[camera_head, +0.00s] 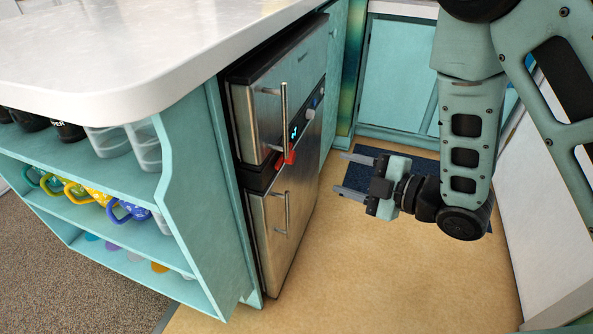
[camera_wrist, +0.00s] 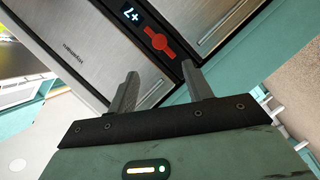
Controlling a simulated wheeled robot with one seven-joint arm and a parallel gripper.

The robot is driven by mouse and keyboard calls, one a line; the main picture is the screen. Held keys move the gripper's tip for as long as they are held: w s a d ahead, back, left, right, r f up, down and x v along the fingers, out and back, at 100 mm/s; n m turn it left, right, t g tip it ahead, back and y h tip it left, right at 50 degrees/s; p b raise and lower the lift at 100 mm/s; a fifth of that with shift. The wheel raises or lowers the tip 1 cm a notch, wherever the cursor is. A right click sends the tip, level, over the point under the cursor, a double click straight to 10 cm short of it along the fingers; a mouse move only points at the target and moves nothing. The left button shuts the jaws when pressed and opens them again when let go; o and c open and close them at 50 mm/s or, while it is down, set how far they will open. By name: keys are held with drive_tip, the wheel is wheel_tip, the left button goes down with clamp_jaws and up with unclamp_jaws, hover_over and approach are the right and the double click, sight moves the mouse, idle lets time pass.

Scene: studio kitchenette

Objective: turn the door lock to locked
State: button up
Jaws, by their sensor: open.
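The door lock appears to be the red turning piece (camera_head: 285,160) on the dark strip between the upper steel door (camera_head: 262,115) and the lower steel door (camera_head: 285,215). In the wrist view the red piece (camera_wrist: 160,41) has a round middle and two arms, lying along the dark strip beside a lit display (camera_wrist: 131,15). I cannot read which position it marks. My gripper (camera_head: 340,172) is open and empty, to the right of the doors and apart from them. In the wrist view its fingertips (camera_wrist: 160,71) point toward the red piece, one on each side of it.
Two vertical bar handles (camera_head: 283,122) stick out from the steel doors near the red piece. A white counter (camera_head: 150,45) and open shelves with cups and mugs stand at left. The tan floor (camera_head: 370,270) is clear, with a dark mat (camera_head: 365,160) farther back.

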sight(294, 158)
drive_tip(key=shift+w+a+f+b, duration=0.5)
drive_tip(key=shift+a+b, duration=0.15)
drive_tip(key=shift+b, duration=2.1)
drive_tip(key=shift+w+a+b, duration=0.1)
drive_tip(key=shift+w+b, duration=0.05)
drive_tip(key=shift+b, duration=1)
drive_tip(key=b+x, duration=0.1)
drive_tip(key=x, duration=0.2)
drive_tip(key=b+x, duration=0.1)
drive_tip(key=x, duration=0.7)
drive_tip(key=shift+w+a+r+b, duration=0.2)
drive_tip(key=shift+a+b, duration=0.05)
drive_tip(key=shift+b, duration=0.15)
drive_tip(key=c, duration=1)
